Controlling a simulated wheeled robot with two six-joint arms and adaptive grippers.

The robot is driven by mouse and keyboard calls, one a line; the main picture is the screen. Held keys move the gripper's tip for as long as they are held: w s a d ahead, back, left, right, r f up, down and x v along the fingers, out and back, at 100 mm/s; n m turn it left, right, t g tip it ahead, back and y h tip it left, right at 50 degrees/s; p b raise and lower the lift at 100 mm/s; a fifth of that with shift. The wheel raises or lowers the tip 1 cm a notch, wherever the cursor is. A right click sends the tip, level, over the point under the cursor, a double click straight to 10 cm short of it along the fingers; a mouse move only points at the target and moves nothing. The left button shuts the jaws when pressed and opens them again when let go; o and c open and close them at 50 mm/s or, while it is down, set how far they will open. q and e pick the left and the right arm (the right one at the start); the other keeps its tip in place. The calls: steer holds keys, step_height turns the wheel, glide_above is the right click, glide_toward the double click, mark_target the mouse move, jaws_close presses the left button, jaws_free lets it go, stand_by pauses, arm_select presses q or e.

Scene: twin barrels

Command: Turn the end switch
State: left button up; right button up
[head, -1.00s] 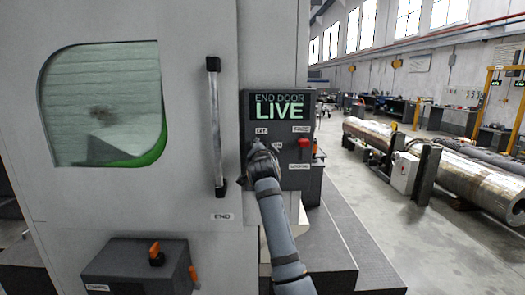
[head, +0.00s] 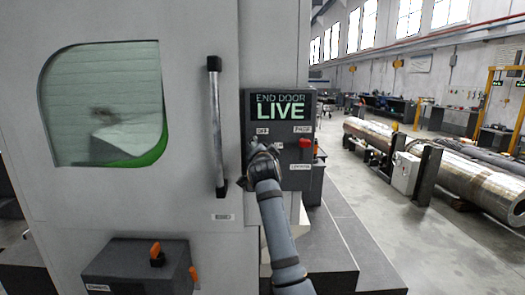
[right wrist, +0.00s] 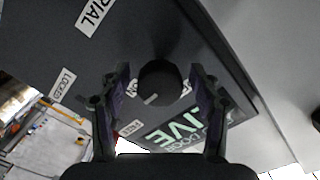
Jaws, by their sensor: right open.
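The end-door control box (head: 290,176) has a lit screen (head: 281,106) reading END DOOR LIVE. A round dark knob (right wrist: 160,84) with a pale mark on its edge is on this box. My right gripper (right wrist: 160,72) is open, with one finger on each side of the knob in the right wrist view. Contact with the knob cannot be told. In the head view my right gripper (head: 256,152) is at the left part of the box and hides the knob. An OFF label (head: 262,131) shows just above it. My left gripper is not in view.
A red lever (head: 305,143) is on the box's right side. A vertical door handle (head: 215,125) stands left of my gripper. A lower box (head: 130,268) carries an orange-handled switch (head: 156,253). Dark steps (head: 345,250) lie below right, with open floor beyond.

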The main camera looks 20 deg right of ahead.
steer(key=v, duration=0.7)
steer(key=shift+w+f, duration=0.1)
steer(key=shift+f, duration=0.05)
